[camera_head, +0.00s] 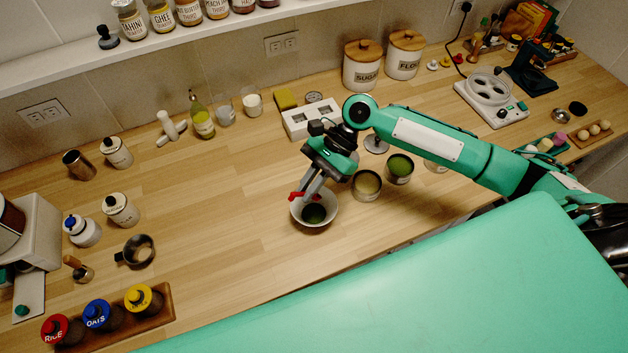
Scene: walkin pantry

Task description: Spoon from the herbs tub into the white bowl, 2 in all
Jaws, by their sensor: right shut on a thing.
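My right gripper (312,188) comes in from the right, points down over the white bowl (331,221), and is shut on a small red-handled tool (297,196), which looks like the spoon. The spoon's lower end is not clear against the bowl. Dark green stuff (314,213) shows inside the bowl; I cannot tell whether it lies in the bowl or on the spoon. A round tub with bright green contents (400,167), which looks like the herbs tub, stands right of the bowl. My left gripper is not in view.
A tub with pale contents (367,184) stands between bowl and green tub; another tub (435,163) is partly hidden by my arm. Jars and a cup (140,249) are at left. The counter left of the bowl is clear.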

